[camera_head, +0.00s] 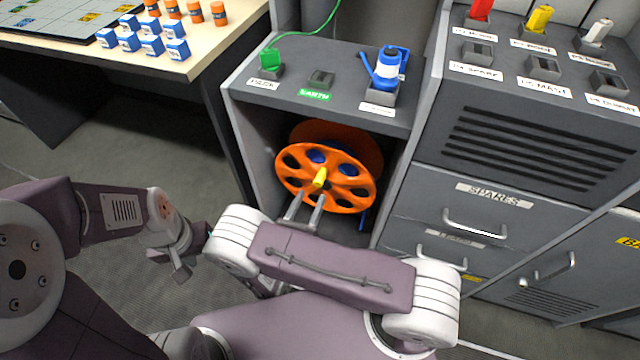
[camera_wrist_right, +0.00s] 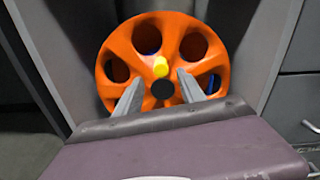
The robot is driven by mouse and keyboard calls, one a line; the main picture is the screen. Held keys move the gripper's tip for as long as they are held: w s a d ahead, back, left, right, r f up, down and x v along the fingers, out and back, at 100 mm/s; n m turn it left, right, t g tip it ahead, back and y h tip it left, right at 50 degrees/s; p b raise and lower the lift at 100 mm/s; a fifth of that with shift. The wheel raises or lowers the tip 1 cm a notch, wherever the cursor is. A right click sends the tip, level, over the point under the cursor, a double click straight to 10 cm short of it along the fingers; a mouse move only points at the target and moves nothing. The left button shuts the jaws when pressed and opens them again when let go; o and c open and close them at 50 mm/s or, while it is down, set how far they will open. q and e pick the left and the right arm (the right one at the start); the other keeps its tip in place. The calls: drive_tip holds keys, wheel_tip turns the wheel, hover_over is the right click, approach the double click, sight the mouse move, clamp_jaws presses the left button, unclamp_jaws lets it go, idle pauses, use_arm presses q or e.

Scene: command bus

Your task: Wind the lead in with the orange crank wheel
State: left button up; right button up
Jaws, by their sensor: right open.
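The orange crank wheel (camera_head: 350,183) stands in the open bay of a grey cabinet; it also shows in the right wrist view (camera_wrist_right: 171,40). A yellow knob (camera_head: 320,177) sticks out from its face, just above the dark hub in the wrist view (camera_wrist_right: 161,67). Blue lead shows through the wheel's holes, and a blue strand (camera_head: 362,220) hangs at its right. My right gripper (camera_head: 306,200) is open in front of the wheel, its fingers spread below and either side of the knob, not visibly gripping it. My left gripper (camera_head: 181,273) is apart, left of the cabinet; its jaw state is unclear.
On the cabinet top (camera_head: 340,93) are a green plug (camera_head: 269,59) with a green lead, an empty socket (camera_head: 321,79) and a blue plug (camera_head: 388,68). The bay's side walls flank the wheel closely. A drawer unit (camera_head: 500,200) stands at right, a table (camera_head: 215,50) at left.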

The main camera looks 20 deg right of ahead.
sight(318, 185)
drive_tip(key=b+x, duration=0.2)
drive_tip(key=x, duration=0.6)
drive_tip(key=shift+s+d+f+b, duration=0.1)
drive_tip(key=shift+s+f+b, duration=0.05)
drive_tip(key=shift+b, duration=0.25)
drive_tip(key=shift+w+d, duration=0.15)
drive_tip(key=shift+w, duration=0.1)
drive_tip(key=shift+c, duration=0.4)
clamp_jaws()
